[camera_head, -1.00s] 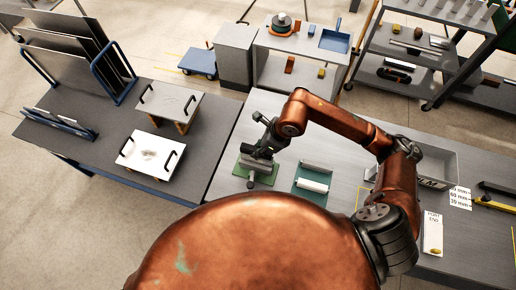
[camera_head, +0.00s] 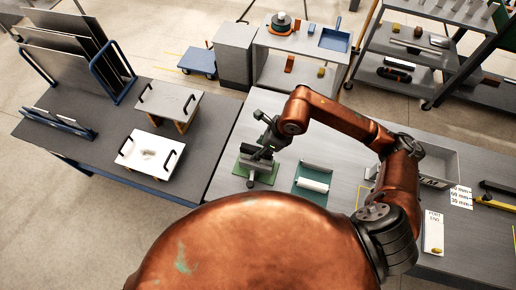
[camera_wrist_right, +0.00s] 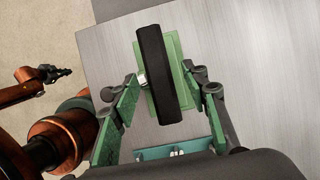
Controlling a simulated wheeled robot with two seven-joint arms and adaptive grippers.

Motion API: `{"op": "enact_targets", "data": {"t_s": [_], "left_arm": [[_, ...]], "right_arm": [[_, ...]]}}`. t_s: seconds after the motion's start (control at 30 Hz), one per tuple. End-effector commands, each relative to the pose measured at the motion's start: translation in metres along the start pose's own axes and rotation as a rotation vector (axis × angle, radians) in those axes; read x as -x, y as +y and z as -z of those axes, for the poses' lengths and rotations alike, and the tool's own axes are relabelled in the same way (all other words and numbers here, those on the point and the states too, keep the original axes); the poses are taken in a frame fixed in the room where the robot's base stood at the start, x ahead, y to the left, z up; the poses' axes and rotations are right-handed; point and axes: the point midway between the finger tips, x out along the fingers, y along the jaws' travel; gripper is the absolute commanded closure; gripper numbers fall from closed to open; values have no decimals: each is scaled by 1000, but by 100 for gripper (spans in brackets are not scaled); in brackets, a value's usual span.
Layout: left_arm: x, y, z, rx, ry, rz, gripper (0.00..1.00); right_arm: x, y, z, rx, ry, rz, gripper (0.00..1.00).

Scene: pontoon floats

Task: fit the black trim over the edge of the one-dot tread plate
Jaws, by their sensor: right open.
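The black trim (camera_wrist_right: 159,75), a thick dark bar, stands on a green pad (camera_wrist_right: 183,60) in the right wrist view. My right gripper (camera_wrist_right: 163,108) is open, with one green-padded finger on each side of the trim and gaps visible. In the head view, my right gripper (camera_head: 257,154) is over the green pad (camera_head: 264,172) and partly hides what is on it. A grey plate (camera_head: 171,98) and a white plate (camera_head: 135,150) with black handles stand on the left table; I cannot make out a single dot on either. My left gripper (camera_wrist_right: 57,73) is small at the left of the wrist view.
A teal pad (camera_head: 309,188) with pale bars lies right of the green pad. A grey bin (camera_head: 440,165) is behind my right arm. A rack of dark sheets (camera_head: 75,60) stands on the left table (camera_head: 90,150).

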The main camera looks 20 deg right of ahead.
Motion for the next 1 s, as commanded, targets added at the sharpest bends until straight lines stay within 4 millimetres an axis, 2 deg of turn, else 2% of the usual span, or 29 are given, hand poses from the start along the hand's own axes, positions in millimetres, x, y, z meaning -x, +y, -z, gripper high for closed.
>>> {"op": "enact_targets", "data": {"t_s": [0.3, 0.5, 0.7, 1.0], "left_arm": [[0, 2, 2, 0, 1, -2, 100], [0, 2, 2, 0, 1, -2, 100], [0, 2, 2, 0, 2, -2, 100], [0, 2, 2, -1, 2, -2, 100]], "right_arm": [[65, -2, 0, 2, -1, 5, 59], [96, -1, 0, 0, -1, 2, 59], [108, 0, 0, 0, 0, 0, 59], [109, 0, 0, 0, 0, 0, 59]]}}
